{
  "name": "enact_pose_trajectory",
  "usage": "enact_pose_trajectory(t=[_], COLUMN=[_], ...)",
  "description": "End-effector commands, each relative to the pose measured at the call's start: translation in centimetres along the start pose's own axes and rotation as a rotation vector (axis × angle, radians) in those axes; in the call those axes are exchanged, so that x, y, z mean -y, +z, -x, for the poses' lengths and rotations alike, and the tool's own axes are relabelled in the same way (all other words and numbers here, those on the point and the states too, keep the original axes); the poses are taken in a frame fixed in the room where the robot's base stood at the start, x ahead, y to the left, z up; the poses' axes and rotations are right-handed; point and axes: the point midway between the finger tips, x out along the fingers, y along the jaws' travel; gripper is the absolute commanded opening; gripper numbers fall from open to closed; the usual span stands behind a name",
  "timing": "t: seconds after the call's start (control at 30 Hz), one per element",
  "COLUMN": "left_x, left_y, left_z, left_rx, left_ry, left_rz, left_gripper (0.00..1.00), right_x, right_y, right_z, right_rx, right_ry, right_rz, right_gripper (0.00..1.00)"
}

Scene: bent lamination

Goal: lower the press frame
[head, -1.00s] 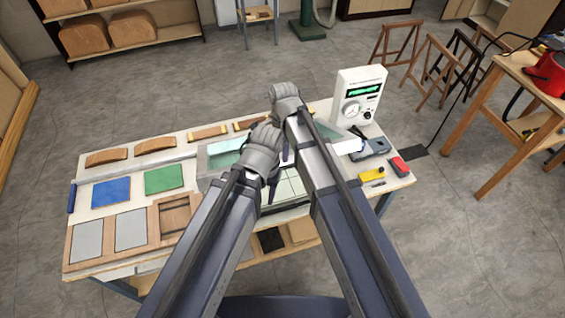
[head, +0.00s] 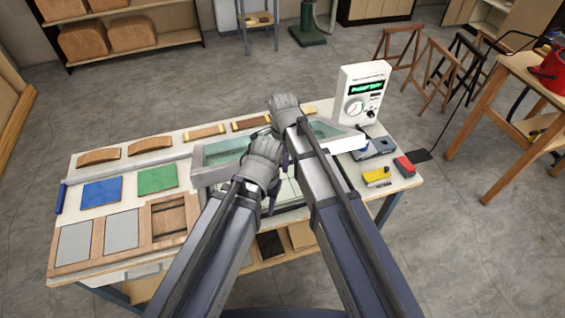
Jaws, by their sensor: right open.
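The press frame (head: 221,150), a pale rim around a greenish translucent sheet, is above the press bed (head: 291,192) on the bench and looks tilted, its near edge raised. Its middle is hidden behind my arms; its right end shows beside the control box. My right gripper (head: 285,156) is over the middle of the frame, open, its fingers mostly hidden by its own arm. My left gripper (head: 268,198) is just left of it, near the frame's near edge. Its jaws are too small and dark to read, and I cannot tell whether either gripper touches the frame.
A white control box (head: 360,90) with a dial and green display stands behind the frame's right end. Blue (head: 101,193) and green (head: 157,179) sheets, curved wood pieces and grey panels cover the bench's left. Yellow (head: 377,177) and red (head: 404,167) items lie at its right.

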Motion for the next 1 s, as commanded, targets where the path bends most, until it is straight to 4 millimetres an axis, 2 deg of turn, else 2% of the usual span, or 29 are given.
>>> enact_pose_trajectory(t=[0.13, 0.57, 1.0], left_x=[0.01, 0.01, 0.01], left_y=[0.01, 0.01, 0.01], left_z=[0.08, 0.08, 0.08], left_rx=[0.000, 0.000, 0.000], left_ry=[0.000, 0.000, 0.000], left_rz=[0.000, 0.000, 0.000], left_gripper=[0.50, 0.50, 0.50], right_x=[0.00, 0.00, 0.00], right_y=[0.00, 0.00, 0.00], right_z=[0.08, 0.08, 0.08], right_rx=[0.000, 0.000, 0.000], right_ry=[0.000, 0.000, 0.000], right_rz=[0.000, 0.000, 0.000], right_gripper=[0.48, 0.00, 0.00])
